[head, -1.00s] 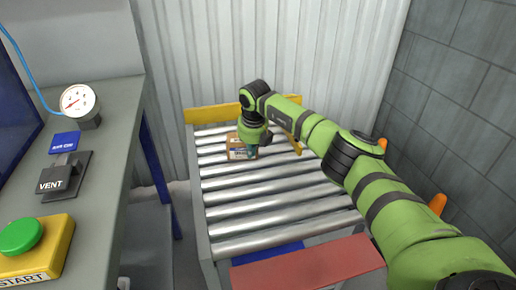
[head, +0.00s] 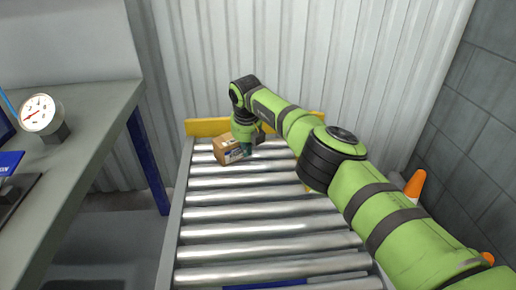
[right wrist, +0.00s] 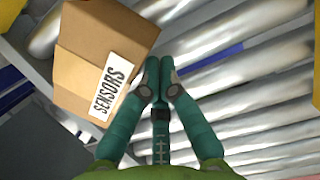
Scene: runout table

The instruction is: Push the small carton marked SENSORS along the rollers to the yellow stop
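The small carton marked SENSORS (head: 229,151) is brown cardboard and sits at the far left of the rollers, turned at an angle. Its white label reads SENSORS in the right wrist view (right wrist: 85,62). The yellow stop (head: 207,127) crosses the far end of the rollers, just behind the carton; I cannot tell whether they touch. My right gripper (head: 246,150) points down at the carton's right side. Its fingers are together and empty (right wrist: 159,66), beside the carton; contact is unclear. The arm hides part of the stop. My left gripper is not in view.
The steel rollers (head: 250,218) are clear on the near side. A grey bench with a gauge (head: 42,115) stands at the left. A corrugated wall (head: 200,60) closes the back. An orange and white cone (head: 414,187) stands at the right by a block wall.

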